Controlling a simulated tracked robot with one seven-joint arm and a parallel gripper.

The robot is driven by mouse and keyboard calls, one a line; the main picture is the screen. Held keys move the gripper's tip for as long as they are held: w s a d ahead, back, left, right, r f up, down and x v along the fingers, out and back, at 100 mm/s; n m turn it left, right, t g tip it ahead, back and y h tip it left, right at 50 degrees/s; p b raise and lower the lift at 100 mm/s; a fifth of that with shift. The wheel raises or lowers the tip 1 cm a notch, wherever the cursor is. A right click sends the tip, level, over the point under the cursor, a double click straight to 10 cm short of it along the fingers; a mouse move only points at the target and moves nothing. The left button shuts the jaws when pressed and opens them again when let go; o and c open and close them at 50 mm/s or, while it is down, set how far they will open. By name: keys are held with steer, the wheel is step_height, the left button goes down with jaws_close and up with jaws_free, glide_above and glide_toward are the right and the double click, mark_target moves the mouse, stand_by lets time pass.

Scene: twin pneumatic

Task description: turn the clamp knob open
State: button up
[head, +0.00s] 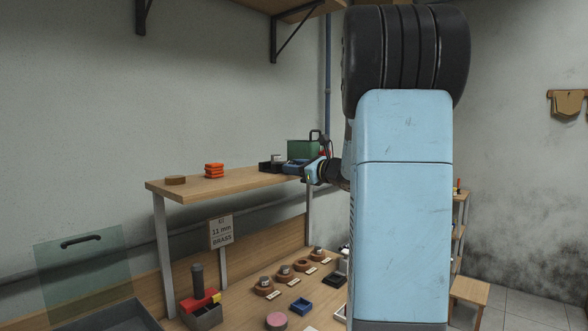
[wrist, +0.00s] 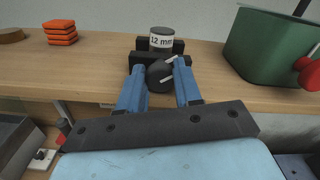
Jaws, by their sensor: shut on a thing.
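The black clamp knob (wrist: 159,75), with a pale pointer line on it, sits on the front of a dark clamp (wrist: 143,46) on the wooden shelf. A grey cylinder labelled "12 mm" (wrist: 161,40) stands upright in the clamp. My gripper (wrist: 159,77) has its blue fingers on either side of the knob and is shut on it. The pointer line slants up to the right. In the head view the clamp (head: 268,166) is small and partly hidden by my gripper's blue parts.
A green toolbox (wrist: 272,46) with a red part stands close right of the clamp. Orange blocks (wrist: 60,33) and a round brown piece (head: 175,180) lie left on the shelf.

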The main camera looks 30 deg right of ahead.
steer(key=o, duration=1)
steer(key=shift+o, duration=0.2)
steer(key=v, duration=1.3)
steer(key=shift+s, duration=0.4)
